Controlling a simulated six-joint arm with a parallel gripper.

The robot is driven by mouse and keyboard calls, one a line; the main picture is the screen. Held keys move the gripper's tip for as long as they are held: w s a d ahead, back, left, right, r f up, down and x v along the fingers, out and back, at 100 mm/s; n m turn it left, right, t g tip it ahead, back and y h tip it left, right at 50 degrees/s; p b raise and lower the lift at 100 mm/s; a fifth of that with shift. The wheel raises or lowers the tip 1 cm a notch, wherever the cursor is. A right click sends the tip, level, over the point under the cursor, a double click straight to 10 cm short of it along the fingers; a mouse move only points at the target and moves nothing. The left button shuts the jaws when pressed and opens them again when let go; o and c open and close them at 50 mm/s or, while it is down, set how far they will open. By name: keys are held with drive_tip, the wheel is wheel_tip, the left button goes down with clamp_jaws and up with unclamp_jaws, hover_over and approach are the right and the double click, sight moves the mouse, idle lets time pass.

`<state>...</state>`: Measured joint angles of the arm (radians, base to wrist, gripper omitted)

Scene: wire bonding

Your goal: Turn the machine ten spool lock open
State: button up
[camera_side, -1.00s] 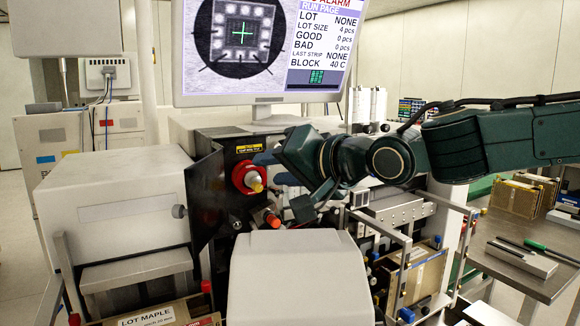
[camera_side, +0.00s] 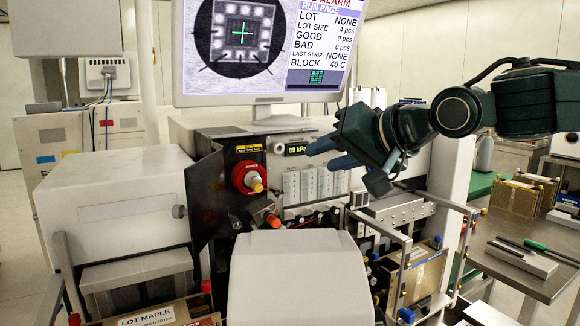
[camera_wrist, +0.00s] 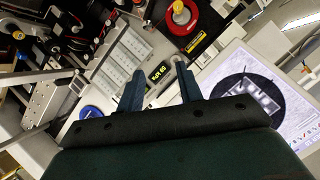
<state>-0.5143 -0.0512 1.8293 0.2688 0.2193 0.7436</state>
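The red spool (camera_side: 243,173) sits on the machine's front, on the dark panel, with a small yellow knob (camera_side: 257,187) at its centre. The red spool also shows at the top of the wrist view (camera_wrist: 181,17), its yellow knob (camera_wrist: 178,7) near the frame edge. I cannot tell which way the lock is turned. My gripper (camera_side: 321,156) is to the right of the spool, apart from it, in front of the pressure display. Its two blue fingers are spread and empty in the wrist view (camera_wrist: 160,68).
A lit pressure display (camera_side: 296,150) and a row of white panels (camera_side: 312,184) are right of the spool. An orange-tipped part (camera_side: 272,219) sticks out below it. The monitor (camera_side: 262,50) hangs above. A white cover (camera_side: 298,275) stands in front.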

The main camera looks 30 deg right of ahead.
drive_tip(key=s+d+f+n+g+h, duration=0.1)
drive_tip(key=s+d+f+g, duration=0.1)
drive_tip(key=s+d+f, duration=0.2)
drive_tip(key=s+d+f+n+g+h, duration=0.1)
drive_tip(key=s+d+f, duration=0.3)
drive_tip(key=s+d, duration=0.6)
drive_tip(key=shift+s+f+n+g, duration=0.15)
drive_tip(key=shift+s+n+g, duration=0.35)
drive_tip(key=shift+s, duration=0.1)
drive_tip(key=m+t+y, duration=0.2)
drive_tip(key=m+y, duration=0.2)
drive_tip(key=y, duration=0.5)
approach(262, 187)
drive_tip(key=shift+v, duration=2.6)
drive_tip(key=shift+w+f, duration=0.1)
drive_tip(key=shift+x, duration=6.75)
